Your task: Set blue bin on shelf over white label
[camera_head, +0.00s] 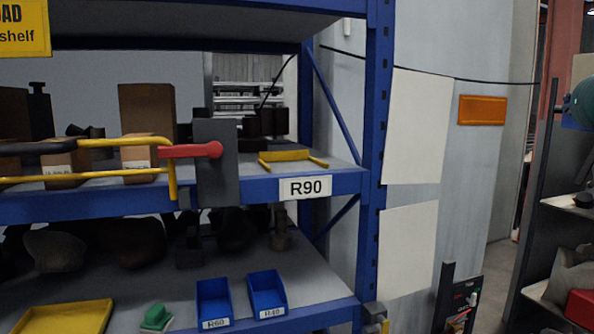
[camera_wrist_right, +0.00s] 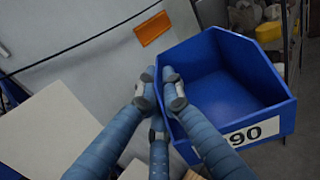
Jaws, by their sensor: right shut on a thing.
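The blue bin (camera_wrist_right: 222,80) shows in the right wrist view, tilted, with its open top facing the camera. Its white label, partly hidden by a finger, ends in "90". My right gripper (camera_wrist_right: 160,78) is shut on the bin's left wall, and the bin hangs clear of the shelf. In the head view I cannot make out the bin or that gripper. The white label reading R90 (camera_head: 305,187) is on the blue front beam of the middle shelf (camera_head: 240,190). Above it on that shelf is a yellow U-shaped frame (camera_head: 292,156), empty. My left gripper is not in view.
A grey block (camera_head: 215,165) with a red lever and yellow rails stands left of the yellow frame. Cardboard boxes (camera_head: 148,112) are farther left. The blue rack post (camera_head: 374,170) bounds the shelf at right. Two smaller blue bins (camera_head: 214,298) (camera_head: 266,288) sit on the lower shelf.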

